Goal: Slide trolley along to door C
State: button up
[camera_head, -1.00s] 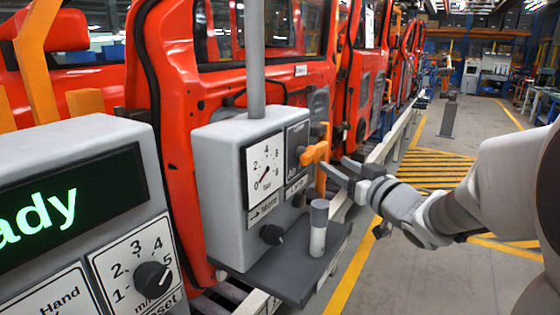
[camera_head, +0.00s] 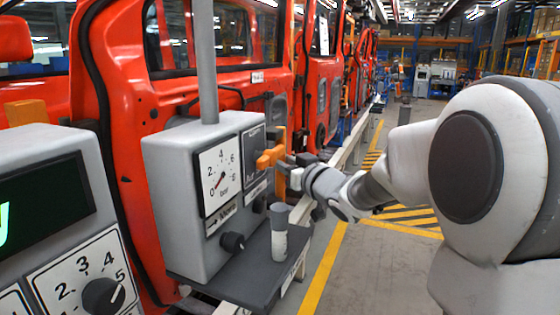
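The trolley (camera_head: 178,205) is a grey box on a vertical pole, left of centre, with a dark shelf (camera_head: 235,275) at its foot. Its front has a round-scale bar gauge (camera_head: 218,178), a dark panel and a black knob (camera_head: 232,242). An orange handle (camera_head: 268,158) sticks out from its right side. My gripper (camera_head: 288,166) is at the handle's right end, with its fingertips small and partly hidden. Whether they are closed around the handle cannot be told. A grey and white cylinder (camera_head: 279,232) stands on the shelf. No door letter is readable.
A grey console (camera_head: 45,165) with a green-lettered display and a numbered dial (camera_head: 103,294) is at the left. Red car doors (camera_head: 130,110) line up behind the trolley. A pale rail (camera_head: 300,212) runs away beside a clear floor aisle with yellow markings (camera_head: 325,265).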

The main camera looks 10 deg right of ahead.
grip_shut()
dwell(1.0)
